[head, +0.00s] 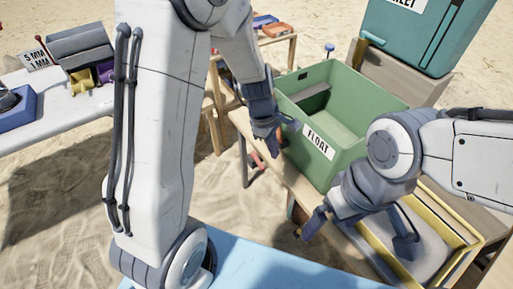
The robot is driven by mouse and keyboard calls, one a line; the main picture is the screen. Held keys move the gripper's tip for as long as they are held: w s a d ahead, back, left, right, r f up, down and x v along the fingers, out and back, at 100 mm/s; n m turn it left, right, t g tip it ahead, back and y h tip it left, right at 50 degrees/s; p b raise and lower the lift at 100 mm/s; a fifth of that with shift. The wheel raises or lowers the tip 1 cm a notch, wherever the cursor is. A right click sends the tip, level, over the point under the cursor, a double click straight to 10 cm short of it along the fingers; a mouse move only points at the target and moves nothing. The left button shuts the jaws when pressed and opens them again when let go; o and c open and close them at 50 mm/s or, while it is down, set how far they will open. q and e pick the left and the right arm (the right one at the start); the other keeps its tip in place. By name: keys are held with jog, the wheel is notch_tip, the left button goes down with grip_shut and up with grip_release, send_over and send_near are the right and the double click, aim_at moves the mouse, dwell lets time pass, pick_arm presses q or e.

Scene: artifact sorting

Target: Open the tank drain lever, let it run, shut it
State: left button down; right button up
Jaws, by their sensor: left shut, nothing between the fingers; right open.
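The green tank (350,110) labelled FLOAT stands on a wooden bench, open at the top. My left gripper (275,142) is shut and empty at the tank's near left corner, beside its front wall. A small red part (258,163) shows just below and left of that gripper. I cannot tell whether it is the drain lever or how it is set, as the gripper and arm hide much of that corner. My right gripper (357,236) is open and empty in front of the tank, above the bench and a yellow-rimmed tray.
The yellow-rimmed tray (464,263) holds grey material at the lower right. A teal container (415,32) stands behind the tank. A blue surface (265,265) lies in front. A white table (80,112) with several items is at left. Sand lies between.

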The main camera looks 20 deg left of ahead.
pick_arm(q)
jog(key=w+a+f+n+p, duration=0.1)
jog(key=w+a+f+n, duration=0.1)
jog(key=a+f+n, duration=0.3)
jog(key=w+a+f+n, duration=0.3)
jog(key=a+n, duration=0.4)
jog(key=b, duration=0.4)
send_near(260, 164)
notch_tip(260, 164, down, 5)
jog(key=s+a, duration=0.2)
jog(key=s, duration=0.1)
jog(key=shift+t+y, duration=0.3)
jog(key=shift+y, duration=0.1)
jog(key=shift+w+d+f+p, duration=0.25)
jog(key=shift+w+d+f, duration=0.25)
jog(key=shift+w+d, duration=0.15)
jog(key=shift+w+d+f+p, duration=0.2)
jog(key=shift+w+d+f, duration=0.35)
jog(key=shift+w, duration=0.2)
pick_arm(e)
jog(key=shift+f, duration=0.7)
pick_arm(q)
jog(key=shift+r, duration=0.1)
